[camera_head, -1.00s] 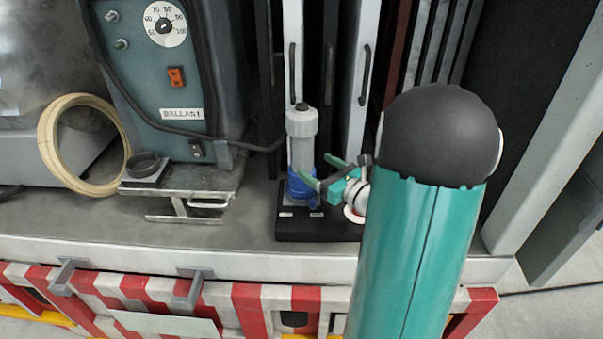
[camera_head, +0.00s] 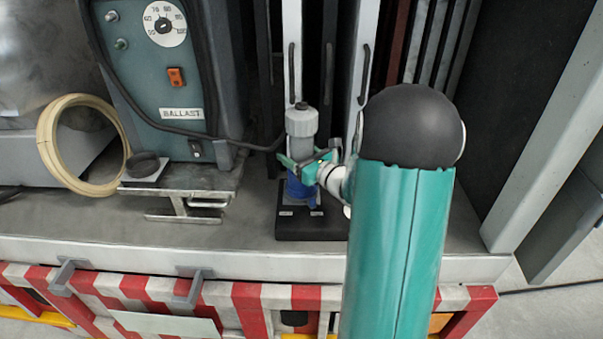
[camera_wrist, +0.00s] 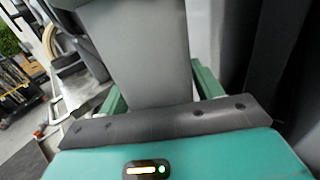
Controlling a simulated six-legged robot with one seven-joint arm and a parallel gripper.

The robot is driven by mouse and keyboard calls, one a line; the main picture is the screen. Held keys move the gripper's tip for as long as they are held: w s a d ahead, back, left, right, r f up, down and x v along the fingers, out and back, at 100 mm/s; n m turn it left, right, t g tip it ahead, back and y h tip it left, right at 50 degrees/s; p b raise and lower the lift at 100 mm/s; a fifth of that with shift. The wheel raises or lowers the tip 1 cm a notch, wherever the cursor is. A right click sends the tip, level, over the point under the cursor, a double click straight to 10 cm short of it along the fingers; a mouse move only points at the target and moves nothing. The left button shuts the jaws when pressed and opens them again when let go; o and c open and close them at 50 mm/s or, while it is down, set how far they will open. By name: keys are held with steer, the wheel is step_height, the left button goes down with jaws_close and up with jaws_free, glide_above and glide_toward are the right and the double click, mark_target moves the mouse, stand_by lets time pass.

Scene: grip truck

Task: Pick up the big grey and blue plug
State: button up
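The big grey and blue plug (camera_head: 302,122) stands upright on a black base plate (camera_head: 300,226), grey on top and blue at the bottom. My gripper (camera_head: 301,161) is at its middle, with a green finger crossing in front of the plug. In the wrist view the grey body of the plug (camera_wrist: 140,50) stands between the two green fingers, one on each side. The fingers look open around it; whether either one touches it is not clear. The back of the plug and part of the far finger are hidden.
A ballast box (camera_head: 165,75) with a dial and a black cable stands to the left. A beige hose ring (camera_head: 50,150) leans beside it. Cabinet doors with handles (camera_head: 292,75) stand close behind the plug.

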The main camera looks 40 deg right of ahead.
mark_target(296, 136)
jaws_close()
steer(key=shift+r, duration=0.1)
steer(key=shift+r, duration=0.6)
steer(key=s+a+r, duration=0.1)
steer(key=r, duration=0.1)
steer(key=s+a+r, duration=0.1)
steer(key=r, duration=0.2)
steer(key=s+a+r, duration=0.1)
steer(key=r, duration=0.1)
steer(key=shift+s+r, duration=0.25)
steer(key=shift+s, duration=0.1)
steer(key=s+a+r, duration=0.4)
steer(key=s+a, duration=0.1)
steer(key=s, duration=0.2)
steer(key=shift+a, duration=0.4)
steer(key=shift+s, duration=0.2)
